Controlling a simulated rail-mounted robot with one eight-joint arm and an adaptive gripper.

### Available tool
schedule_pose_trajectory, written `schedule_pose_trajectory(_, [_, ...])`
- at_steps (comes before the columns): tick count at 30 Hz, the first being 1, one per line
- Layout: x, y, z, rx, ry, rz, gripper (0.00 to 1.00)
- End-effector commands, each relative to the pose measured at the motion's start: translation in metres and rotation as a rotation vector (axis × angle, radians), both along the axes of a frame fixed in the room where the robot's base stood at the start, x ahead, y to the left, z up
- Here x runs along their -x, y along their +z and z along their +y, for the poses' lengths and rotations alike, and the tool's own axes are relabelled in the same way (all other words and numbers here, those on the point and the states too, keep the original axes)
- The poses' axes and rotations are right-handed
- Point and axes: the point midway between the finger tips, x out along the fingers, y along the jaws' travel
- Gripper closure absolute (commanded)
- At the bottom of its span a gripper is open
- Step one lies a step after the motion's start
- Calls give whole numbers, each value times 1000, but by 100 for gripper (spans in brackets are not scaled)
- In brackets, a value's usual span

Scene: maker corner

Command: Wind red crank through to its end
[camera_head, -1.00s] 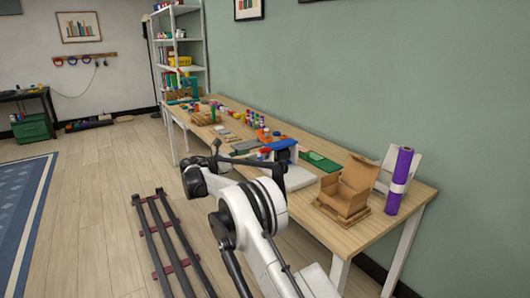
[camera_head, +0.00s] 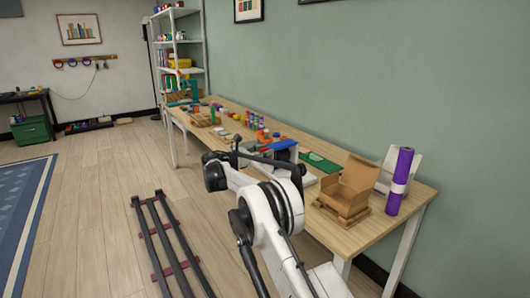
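I cannot make out the red crank in the head view; my arm covers part of the table where it may be. A white device with a blue top (camera_head: 284,144) stands on the long wooden table, partly hidden behind my arm. My gripper (camera_head: 238,147) appears as small dark parts at the arm's far end, by the table's front edge and left of the device. Its fingers are too small to tell whether they are open or hold anything.
On the table (camera_head: 350,237), an open cardboard box (camera_head: 347,190) and a purple roll (camera_head: 399,180) stand at the right. Several small coloured jars (camera_head: 255,121) stand farther left.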

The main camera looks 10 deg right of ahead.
Motion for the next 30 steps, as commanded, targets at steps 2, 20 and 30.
schedule_pose_trajectory(2, [0, 0, 0, 0, 0, 0, 82])
schedule_pose_trajectory(20, [1, 0, 0, 1, -1, 2, 100])
schedule_pose_trajectory(30, [3, -1, -2, 3, -3, 11, 100])
